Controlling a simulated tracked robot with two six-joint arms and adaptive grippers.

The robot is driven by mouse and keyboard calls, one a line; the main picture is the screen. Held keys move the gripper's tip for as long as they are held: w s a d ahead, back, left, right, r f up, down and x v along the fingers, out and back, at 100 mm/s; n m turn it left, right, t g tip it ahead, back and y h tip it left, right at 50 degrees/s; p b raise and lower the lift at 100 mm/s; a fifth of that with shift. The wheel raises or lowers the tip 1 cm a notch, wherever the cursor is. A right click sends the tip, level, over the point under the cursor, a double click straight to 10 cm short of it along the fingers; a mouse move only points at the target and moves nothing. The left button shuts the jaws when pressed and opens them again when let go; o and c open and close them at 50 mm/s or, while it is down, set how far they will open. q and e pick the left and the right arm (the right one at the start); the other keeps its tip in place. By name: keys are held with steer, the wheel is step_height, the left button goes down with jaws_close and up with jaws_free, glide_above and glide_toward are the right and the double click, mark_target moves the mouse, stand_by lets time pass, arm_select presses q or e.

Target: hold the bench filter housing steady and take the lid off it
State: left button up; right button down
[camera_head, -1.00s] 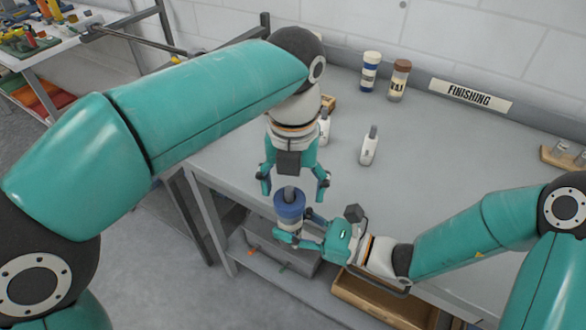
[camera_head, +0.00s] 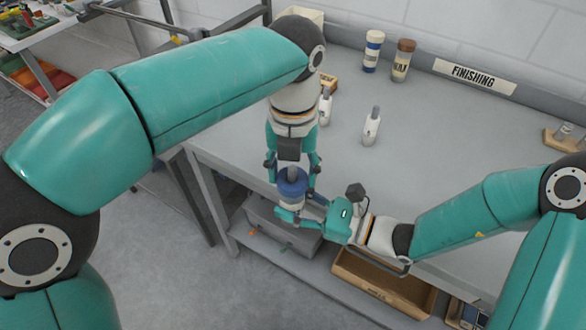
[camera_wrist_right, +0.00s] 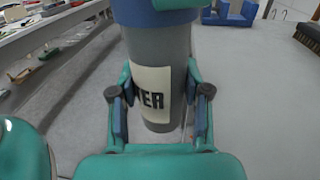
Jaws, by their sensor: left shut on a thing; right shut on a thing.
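The bench filter housing (camera_head: 291,202) is a grey cylinder with a blue lid (camera_head: 293,186) on top. It is upright in front of the bench's near edge. In the right wrist view the housing's grey body (camera_wrist_right: 157,50) bears a pale label ending in "ER", and the lower rim of the blue lid (camera_wrist_right: 158,16) shows at the top. My right gripper (camera_head: 308,212) is shut on the housing's body from the right; its fingers also flank the body in the right wrist view (camera_wrist_right: 160,110). My left gripper (camera_head: 293,176) points down from above, shut on the blue lid.
The grey bench (camera_head: 430,165) has white bottles (camera_head: 371,127) near the middle and two jars (camera_head: 402,60) at the back by the "FINISHING" sign (camera_head: 475,76). Below are a grey bin (camera_head: 285,230) and a wooden drawer (camera_head: 385,285). The bench's centre is mostly clear.

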arm_select(q)
steer(key=n, duration=0.7)
steer(key=shift+d+f, duration=0.1)
steer(key=shift+d, duration=0.15)
steer(key=n, duration=0.6)
steer(key=shift+a+n, duration=0.15)
steer(key=shift+n, duration=0.15)
steer(key=n, duration=0.6)
steer(key=shift+a+n, duration=0.15)
steer(key=shift+n, duration=0.15)
steer(key=n, duration=0.6)
steer(key=shift+a, duration=0.15)
steer(key=n, duration=0.7)
steer(key=shift+a, duration=0.1)
steer(key=n, duration=0.4)
steer(key=shift+s, duration=0.1)
steer(key=n, duration=0.4)
steer(key=shift+n, duration=0.3)
steer(key=n, duration=0.6)
steer(key=shift+s+n, duration=0.1)
steer(key=shift+n, duration=0.2)
steer(key=n, duration=0.5)
steer(key=shift+s+d, duration=0.1)
steer(key=shift+d, duration=0.15)
steer(key=shift+r, duration=0.4)
steer(key=shift+r, duration=0.9)
